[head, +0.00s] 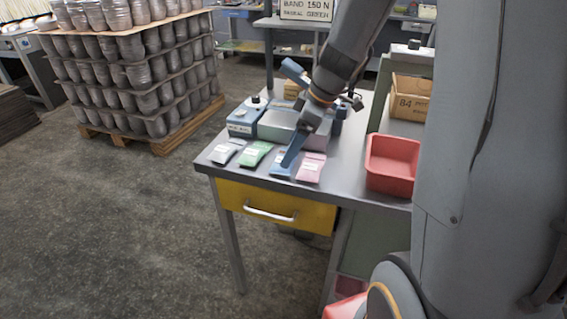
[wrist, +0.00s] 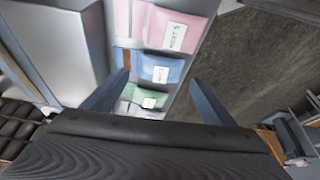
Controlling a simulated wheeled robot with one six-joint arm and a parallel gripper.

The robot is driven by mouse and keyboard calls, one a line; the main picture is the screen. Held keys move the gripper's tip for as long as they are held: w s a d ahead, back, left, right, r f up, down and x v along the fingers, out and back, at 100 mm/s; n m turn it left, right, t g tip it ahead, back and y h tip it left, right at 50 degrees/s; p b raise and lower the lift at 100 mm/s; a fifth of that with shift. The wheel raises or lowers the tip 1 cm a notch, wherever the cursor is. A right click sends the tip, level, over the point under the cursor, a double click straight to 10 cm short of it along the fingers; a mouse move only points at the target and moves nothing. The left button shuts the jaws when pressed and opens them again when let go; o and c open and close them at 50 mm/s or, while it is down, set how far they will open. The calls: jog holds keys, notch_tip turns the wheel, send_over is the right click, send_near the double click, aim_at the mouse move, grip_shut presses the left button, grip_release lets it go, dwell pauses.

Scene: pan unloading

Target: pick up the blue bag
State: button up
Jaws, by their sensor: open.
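The blue bag (head: 277,171) lies flat near the front edge of the grey table, between the green bag (head: 254,154) and the pink bag (head: 311,168). In the head view my gripper (head: 289,160) hangs over it and hides part of it. In the wrist view the blue bag (wrist: 142,66) with its white label lies between and beyond the two fingertips. My gripper (wrist: 158,80) is open, with nothing between its fingers. I cannot tell the exact height of the fingertips above the bag.
A pale grey bag (head: 227,151) lies left of the green one. A blue-grey device (head: 243,121) stands behind the bags. A red bin (head: 392,164) stands to the right, with a cardboard box (head: 408,100) behind it. The table (head: 224,171) has a yellow drawer (head: 272,205).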

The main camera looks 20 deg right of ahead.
jog(key=shift+p+x, duration=0.75)
jog(key=shift+x, duration=1.6)
jog(key=shift+a, duration=0.15)
jog(key=c, duration=1.2)
jog(key=shift+r, duration=0.15)
